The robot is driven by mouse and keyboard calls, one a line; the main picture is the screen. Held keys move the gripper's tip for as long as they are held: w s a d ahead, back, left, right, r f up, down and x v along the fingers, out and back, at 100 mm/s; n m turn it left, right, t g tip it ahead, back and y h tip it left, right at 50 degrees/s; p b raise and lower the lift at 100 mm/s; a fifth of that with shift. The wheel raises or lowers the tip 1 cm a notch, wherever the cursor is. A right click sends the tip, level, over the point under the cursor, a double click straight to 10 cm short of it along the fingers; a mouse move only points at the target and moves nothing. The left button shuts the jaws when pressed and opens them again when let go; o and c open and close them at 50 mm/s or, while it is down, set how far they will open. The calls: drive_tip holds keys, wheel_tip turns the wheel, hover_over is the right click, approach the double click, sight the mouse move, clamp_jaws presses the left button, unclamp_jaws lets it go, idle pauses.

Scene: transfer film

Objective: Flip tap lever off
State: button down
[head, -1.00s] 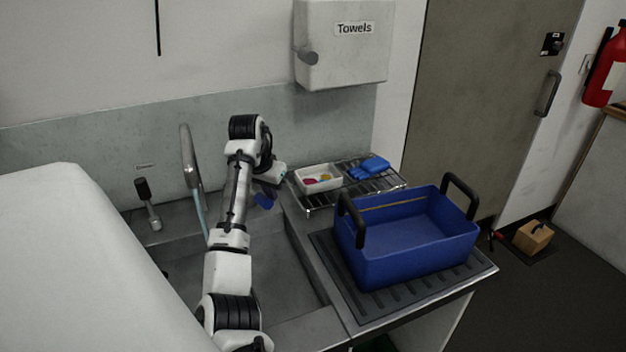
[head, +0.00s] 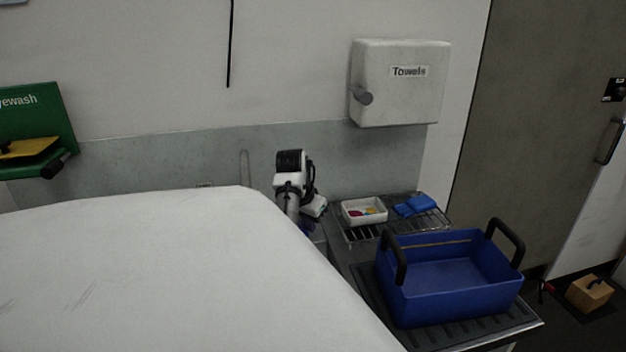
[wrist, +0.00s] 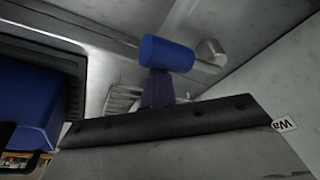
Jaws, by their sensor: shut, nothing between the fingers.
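The tap spout (head: 245,168) shows only as a thin grey upright against the splashback in the head view. Its lower part and the lever are hidden behind the white surface in front. My gripper (head: 307,228) is right of the spout and left of the wire rack, its lower end partly hidden.
A blue crate (head: 447,302) with black handles stands on the right drainer. Behind it, the wire rack (head: 437,218) holds a white tray (head: 363,219) and blue cloths (head: 415,205). A towel dispenser (head: 400,95) hangs above. A green eyewash station (head: 50,110) is at left.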

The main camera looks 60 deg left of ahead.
drive_tip(key=shift+s+f, duration=0.2)
drive_tip(key=shift+s, duration=0.2)
drive_tip(key=w+d+p, duration=0.1)
drive_tip(key=w+p, duration=0.1)
drive_tip(key=w, duration=0.3)
drive_tip(key=a+b+v, duration=0.1)
drive_tip(key=b+v, duration=0.3)
drive_tip(key=v, duration=0.5)
drive_tip(key=shift+s+a+r, duration=0.3)
drive_tip(key=shift+s+a, duration=0.15)
